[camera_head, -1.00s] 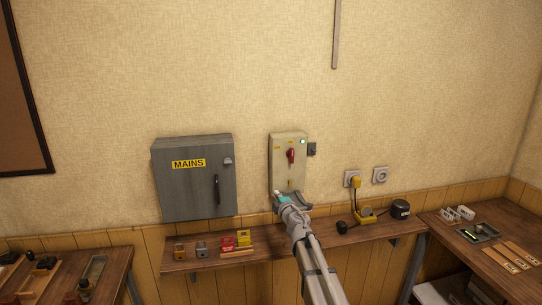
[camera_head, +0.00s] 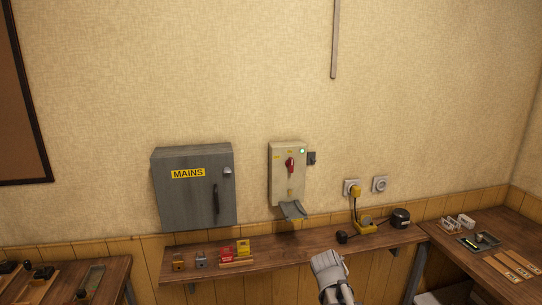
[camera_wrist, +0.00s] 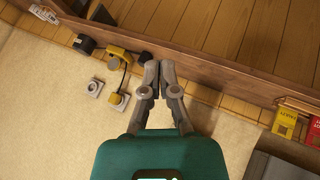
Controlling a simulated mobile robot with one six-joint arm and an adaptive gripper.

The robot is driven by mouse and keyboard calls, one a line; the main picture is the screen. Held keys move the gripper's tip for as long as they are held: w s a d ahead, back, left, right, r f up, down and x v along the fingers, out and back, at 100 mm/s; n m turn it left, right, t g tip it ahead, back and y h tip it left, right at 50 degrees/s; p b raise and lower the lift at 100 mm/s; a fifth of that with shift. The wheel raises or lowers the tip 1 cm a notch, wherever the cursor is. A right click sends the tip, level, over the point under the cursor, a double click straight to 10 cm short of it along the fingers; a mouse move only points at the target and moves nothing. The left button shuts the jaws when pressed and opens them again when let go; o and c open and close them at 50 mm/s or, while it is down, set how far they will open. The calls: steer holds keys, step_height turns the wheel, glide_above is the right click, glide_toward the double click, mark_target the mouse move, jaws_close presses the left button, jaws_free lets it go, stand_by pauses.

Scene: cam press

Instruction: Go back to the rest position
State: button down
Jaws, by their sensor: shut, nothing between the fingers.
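My gripper (camera_wrist: 159,68) shows in the wrist view with its two grey fingers together and nothing between them. In the head view my wrist (camera_head: 329,272) is low in the picture, in front of the shelf's front edge, and my fingers cannot be made out there. It is apart from the beige switch box (camera_head: 275,185) on the wall. That box has a red handle (camera_head: 290,166), a lit green lamp (camera_head: 302,151) and a grey flap (camera_head: 292,210) at its bottom.
A grey MAINS cabinet (camera_head: 190,205) hangs left of the switch box. The wooden shelf (camera_head: 290,246) carries red and yellow blocks (camera_head: 243,247) and a yellow device (camera_head: 364,227) plugged into a wall socket (camera_head: 349,185). Benches stand at both sides. The wall above is mostly clear.

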steer(key=s+a+f+m+g+y, duration=0.1)
steer(key=s+a+f+g+y, duration=0.1)
steer(key=s, duration=0.6)
steer(key=s+a+f+m+g+y, duration=0.1)
steer(key=s+g, duration=0.3)
steer(key=s, duration=0.4)
steer(key=shift+a+f+g+y, duration=0.4)
steer(key=shift+a+f+y, duration=0.25)
steer(key=shift+f+y, duration=0.1)
steer(key=c, duration=1.3)
jaws_free()
steer(key=shift+c, duration=0.2)
